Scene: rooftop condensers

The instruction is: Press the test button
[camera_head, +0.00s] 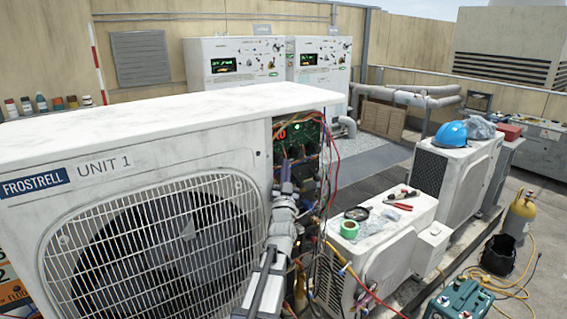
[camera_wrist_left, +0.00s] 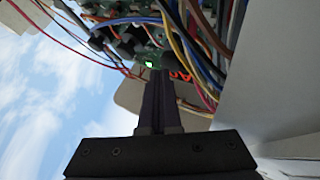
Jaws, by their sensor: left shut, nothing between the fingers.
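The white condenser labelled UNIT 1 (camera_head: 150,125) has an open electrical bay at its right end, with a green circuit board (camera_head: 312,128) and many coloured wires. A red lit display (camera_head: 280,135) and a small green light show on the board. My left gripper (camera_head: 286,168) is in front of the bay, just below the board. In the left wrist view its shut, empty fingers (camera_wrist_left: 160,88) point toward the green light (camera_wrist_left: 149,64) and red lit digits (camera_wrist_left: 182,76). I cannot make out the test button itself, nor whether the fingertips touch anything. My right gripper is not in view.
Loose wires hang around the bay and close to my left gripper. A smaller white unit (camera_head: 380,235) to the right carries green tape (camera_head: 349,229) and pliers (camera_head: 399,206).

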